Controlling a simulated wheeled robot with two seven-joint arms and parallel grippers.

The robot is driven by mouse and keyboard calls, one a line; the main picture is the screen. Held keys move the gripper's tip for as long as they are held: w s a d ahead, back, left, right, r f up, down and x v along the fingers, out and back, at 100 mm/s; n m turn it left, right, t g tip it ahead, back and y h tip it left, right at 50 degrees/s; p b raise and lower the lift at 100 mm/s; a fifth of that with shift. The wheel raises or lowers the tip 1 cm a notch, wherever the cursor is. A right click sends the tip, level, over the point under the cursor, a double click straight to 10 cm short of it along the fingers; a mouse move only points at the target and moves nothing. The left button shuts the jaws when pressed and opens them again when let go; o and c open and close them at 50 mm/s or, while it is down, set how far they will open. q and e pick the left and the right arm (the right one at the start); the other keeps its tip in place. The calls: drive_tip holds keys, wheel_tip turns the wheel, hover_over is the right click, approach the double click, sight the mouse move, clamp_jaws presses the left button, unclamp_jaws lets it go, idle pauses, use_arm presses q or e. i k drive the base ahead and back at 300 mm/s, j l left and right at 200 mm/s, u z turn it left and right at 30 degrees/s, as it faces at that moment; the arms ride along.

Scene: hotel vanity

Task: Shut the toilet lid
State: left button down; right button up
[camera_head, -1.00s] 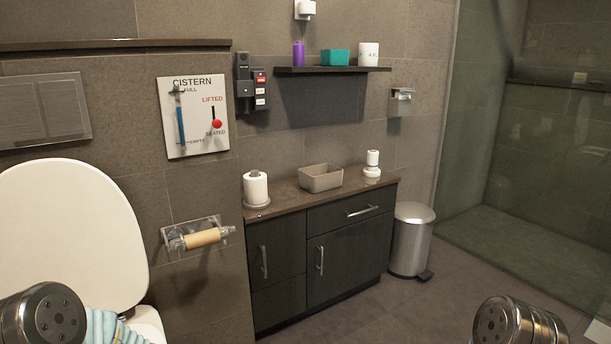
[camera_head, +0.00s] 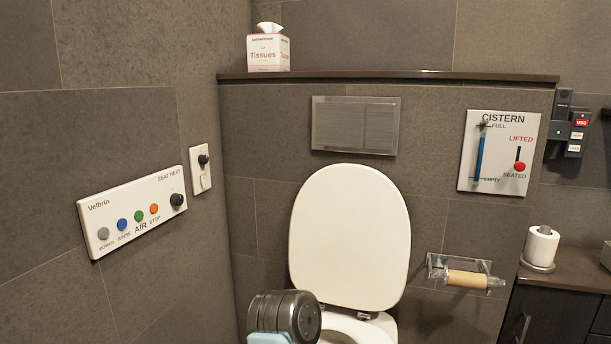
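The white toilet lid (camera_head: 350,236) stands upright against the dark tiled wall, raised on its hinges. The white toilet seat and bowl (camera_head: 362,328) show only in part at the bottom edge. A dark, rounded link of my arm covers the bowl's left side, in front of and below the lid. It looks apart from the lid, though I cannot tell how far. Neither gripper's fingers show in this view.
A flush plate (camera_head: 354,126) is on the wall above the lid. A toilet roll holder (camera_head: 466,279) is right of it. A bidet control panel (camera_head: 138,212) is on the left wall. A tissue box (camera_head: 268,52) stands on the ledge (camera_head: 420,76). A vanity counter (camera_head: 570,268) is at right.

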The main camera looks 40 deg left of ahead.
sight(349, 235)
drive_tip(key=u, duration=0.9)
drive_tip(key=k, duration=0.5)
